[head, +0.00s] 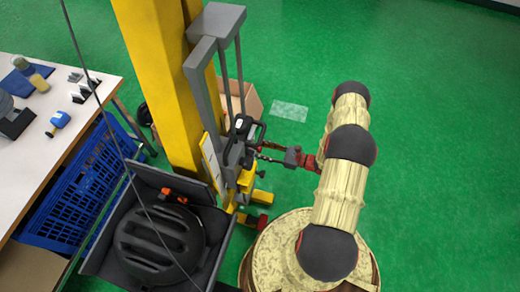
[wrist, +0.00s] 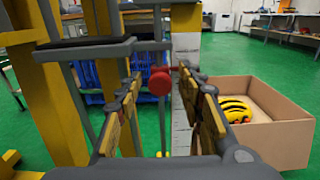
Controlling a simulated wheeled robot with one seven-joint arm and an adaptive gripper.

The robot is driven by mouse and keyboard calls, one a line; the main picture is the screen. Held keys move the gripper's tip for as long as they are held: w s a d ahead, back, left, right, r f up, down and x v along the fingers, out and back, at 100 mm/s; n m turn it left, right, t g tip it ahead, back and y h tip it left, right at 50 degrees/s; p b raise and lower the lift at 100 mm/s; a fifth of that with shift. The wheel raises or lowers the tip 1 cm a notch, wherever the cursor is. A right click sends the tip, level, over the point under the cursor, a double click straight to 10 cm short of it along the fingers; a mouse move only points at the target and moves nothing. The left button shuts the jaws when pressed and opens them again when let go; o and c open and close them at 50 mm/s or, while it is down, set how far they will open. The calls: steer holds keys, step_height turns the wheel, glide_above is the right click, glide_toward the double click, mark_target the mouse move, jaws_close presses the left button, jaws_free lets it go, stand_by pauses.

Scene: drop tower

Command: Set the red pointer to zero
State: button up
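The red pointer (wrist: 160,82) shows in the wrist view as a round red knob with a thin red part reaching right toward a pale upright scale (wrist: 185,85). The scale's markings are too small to read, so I cannot tell where zero is. My gripper (wrist: 160,78) is open, with one finger on each side of the knob and visible gaps to both. Whether the knob lies fully between the tips in depth is unclear.
The yellow tower column (head: 160,85) and grey frame bars (head: 203,90) stand close to my gripper. A dark helmet (head: 160,245) sits in a grey tray below left. An open cardboard box (wrist: 285,140) stands right in the wrist view. Green floor is clear to the right.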

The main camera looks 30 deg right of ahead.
steer(key=v, duration=1.1)
steer(key=shift+o, duration=0.3)
steer(key=b+x, duration=0.7)
steer(key=x, duration=0.3)
steer(key=shift+f, duration=0.15)
jaws_close()
stand_by(0.5)
